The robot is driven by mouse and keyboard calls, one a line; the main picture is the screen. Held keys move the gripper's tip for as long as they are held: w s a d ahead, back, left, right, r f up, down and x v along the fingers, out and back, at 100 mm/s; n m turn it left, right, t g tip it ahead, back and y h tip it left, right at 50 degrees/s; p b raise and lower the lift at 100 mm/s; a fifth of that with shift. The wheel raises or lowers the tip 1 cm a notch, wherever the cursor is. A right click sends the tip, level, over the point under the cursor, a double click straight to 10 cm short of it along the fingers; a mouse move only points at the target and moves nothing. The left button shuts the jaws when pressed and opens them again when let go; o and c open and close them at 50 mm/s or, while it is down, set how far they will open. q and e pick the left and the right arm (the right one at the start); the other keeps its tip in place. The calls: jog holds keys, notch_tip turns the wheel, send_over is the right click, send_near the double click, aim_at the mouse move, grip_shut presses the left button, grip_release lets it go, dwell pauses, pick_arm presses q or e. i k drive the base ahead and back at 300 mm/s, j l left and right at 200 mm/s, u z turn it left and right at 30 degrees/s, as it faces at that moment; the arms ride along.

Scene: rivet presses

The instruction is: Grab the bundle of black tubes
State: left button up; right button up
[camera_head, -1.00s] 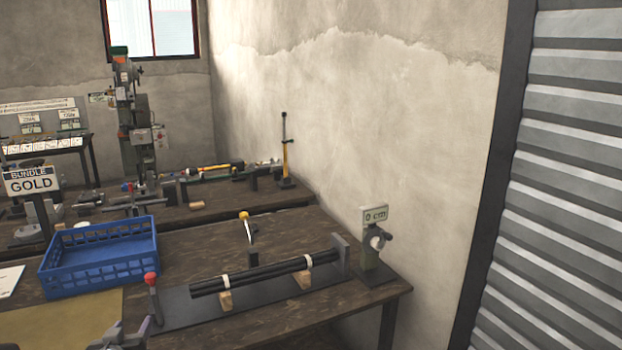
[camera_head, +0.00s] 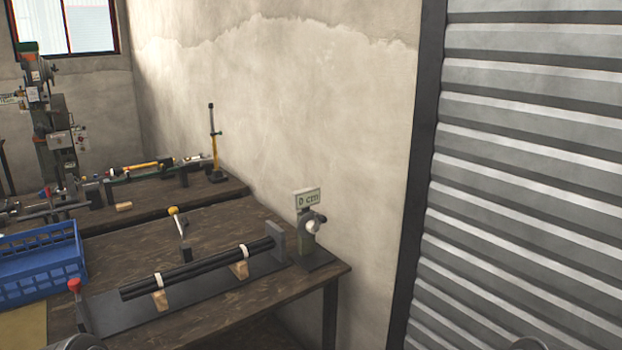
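The bundle of black tubes (camera_head: 200,270) lies slantwise on two small wooden blocks, above a dark flat plate (camera_head: 115,312) on the wooden table. Two white bands tie it, one near each end. Its far right end is at or close to an upright grey plate (camera_head: 277,243); I cannot tell if they touch. Nothing holds the bundle. Neither gripper's fingers can be made out. Only rounded grey parts show at the bottom edge, at the left and right of centre, probably mine.
A red-knobbed lever (camera_head: 76,288) stands at the plate's left end and a yellow-knobbed lever (camera_head: 175,212) behind the bundle. A blue crate (camera_head: 40,265) is at left. A shutter (camera_head: 530,180) fills the right.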

aim_at(141, 286)
jog(key=k+u, duration=0.1)
jog(key=u, duration=0.75)
jog(key=k+j+u, duration=0.1)
jog(key=u, duration=0.3)
jog(key=z, duration=1.85)
jog(key=i+j, duration=0.2)
jog(key=i, duration=0.2)
jog(key=i+j, duration=0.15)
jog(key=i, duration=0.25)
jog(key=i+j, duration=0.2)
jog(key=i, duration=0.2)
